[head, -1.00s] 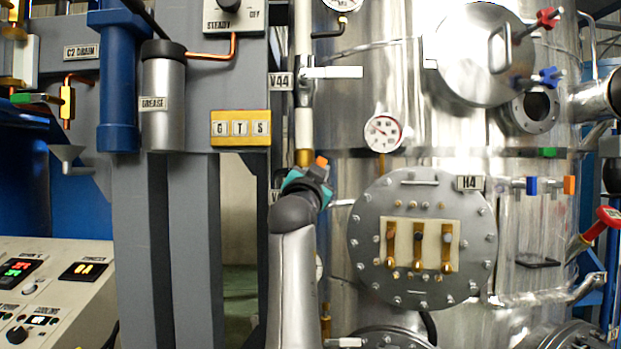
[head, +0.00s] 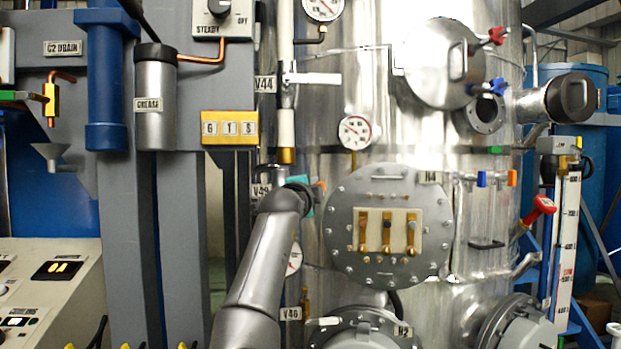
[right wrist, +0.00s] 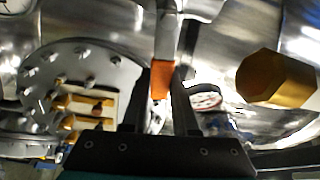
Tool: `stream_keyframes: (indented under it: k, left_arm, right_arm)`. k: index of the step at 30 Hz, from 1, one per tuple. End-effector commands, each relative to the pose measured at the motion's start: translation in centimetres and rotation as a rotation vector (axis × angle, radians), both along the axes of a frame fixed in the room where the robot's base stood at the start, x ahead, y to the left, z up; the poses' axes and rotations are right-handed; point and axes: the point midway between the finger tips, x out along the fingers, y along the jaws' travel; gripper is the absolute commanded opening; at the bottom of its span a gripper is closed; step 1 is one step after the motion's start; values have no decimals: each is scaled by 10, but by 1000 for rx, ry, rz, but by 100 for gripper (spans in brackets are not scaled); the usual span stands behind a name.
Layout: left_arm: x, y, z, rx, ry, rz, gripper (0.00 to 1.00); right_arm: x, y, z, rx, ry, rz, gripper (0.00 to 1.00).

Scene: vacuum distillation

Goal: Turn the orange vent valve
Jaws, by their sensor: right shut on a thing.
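The orange vent valve handle (right wrist: 161,80) is between the two dark fingers of my right gripper (right wrist: 160,88) in the right wrist view. The gripper is shut on this handle, which joins a grey metal stem above it. In the head view my right gripper (head: 311,190) is at the left of the steel vessel, just below the brass end of a white pipe. A small bit of orange (head: 320,186) shows at its right side. The fingers are mostly hidden there by my wrist. My left gripper is not in view.
A round bolted flange (head: 350,265) with brass terminals lies right of the gripper. A white valve lever (head: 312,78) and a gauge (head: 354,132) are above. Blue (head: 482,179) and orange (head: 512,178) handles sit farther right. A brass hex piece (right wrist: 275,79) is close in the right wrist view.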

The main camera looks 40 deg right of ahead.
Motion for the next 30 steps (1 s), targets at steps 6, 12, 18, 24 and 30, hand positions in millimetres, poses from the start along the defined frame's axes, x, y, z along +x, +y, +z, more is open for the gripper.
stream_keyframes:
  k: [6, 12, 18, 24, 30]
  left_arm:
    - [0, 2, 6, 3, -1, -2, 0]
    - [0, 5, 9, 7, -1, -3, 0]
    - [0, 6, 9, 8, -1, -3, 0]
    - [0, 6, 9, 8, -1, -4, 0]
    - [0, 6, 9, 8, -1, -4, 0]
  right_arm:
    - [0, -1, -8, 100, -59, 2, 0]
    - [0, -1, -12, 145, -89, 1, 0]
    - [-1, -1, -14, 161, -99, 0, 0]
    - [-1, -1, -15, 164, -100, 0, 0]
    - [-1, -1, -15, 164, -98, 0, 36]
